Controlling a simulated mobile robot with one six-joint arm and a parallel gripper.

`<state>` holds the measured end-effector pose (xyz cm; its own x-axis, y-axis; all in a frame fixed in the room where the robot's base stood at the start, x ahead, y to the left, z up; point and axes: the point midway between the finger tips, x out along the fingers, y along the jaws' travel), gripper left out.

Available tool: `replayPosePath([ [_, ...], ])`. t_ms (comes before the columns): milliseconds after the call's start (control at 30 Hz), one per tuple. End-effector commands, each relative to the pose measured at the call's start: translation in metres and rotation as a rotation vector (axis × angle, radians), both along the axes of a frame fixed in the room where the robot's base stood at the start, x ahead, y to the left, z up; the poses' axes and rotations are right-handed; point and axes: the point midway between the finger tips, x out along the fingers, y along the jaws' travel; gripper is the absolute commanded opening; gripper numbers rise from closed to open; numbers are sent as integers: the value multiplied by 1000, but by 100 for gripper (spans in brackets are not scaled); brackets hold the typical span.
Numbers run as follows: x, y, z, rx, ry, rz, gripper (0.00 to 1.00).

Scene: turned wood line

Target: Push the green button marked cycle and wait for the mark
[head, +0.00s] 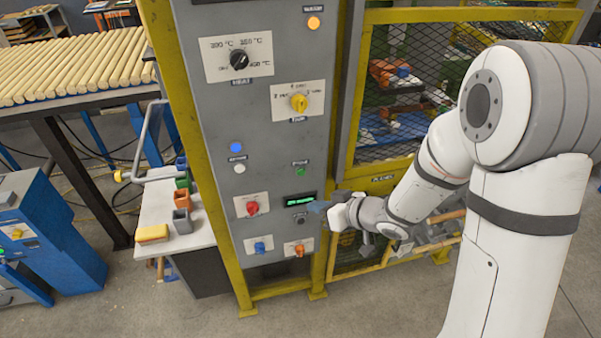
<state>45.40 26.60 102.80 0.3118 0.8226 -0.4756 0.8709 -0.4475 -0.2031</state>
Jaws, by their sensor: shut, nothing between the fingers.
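The green button (301,172) is a small round button on the right half of the grey control panel (215,120). The label above it is too small to read for certain. My gripper (317,207) is shut and empty. It is in front of the panel's right edge, below and a little right of the green button, beside a small dark display (299,200) with green text. I cannot tell how far its tips are from the panel. An amber lamp (314,23) glows at the panel's top right.
A yellow-framed mesh guard (408,90) stands right. A small table (157,213) holds bins at left.

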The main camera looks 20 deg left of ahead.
Motion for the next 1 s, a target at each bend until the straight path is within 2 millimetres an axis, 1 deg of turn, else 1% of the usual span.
replayPosePath([
  [167,8,5,0,-1,-2,1,0],
  [267,18,11,0,0,-1,0,0],
  [500,47,29,0,-1,-2,1,0],
  [700,66,40,2,-2,-1,0,0],
  [833,73,44,1,-2,-1,0,0],
  [1000,75,46,0,-1,0,-1,0],
])
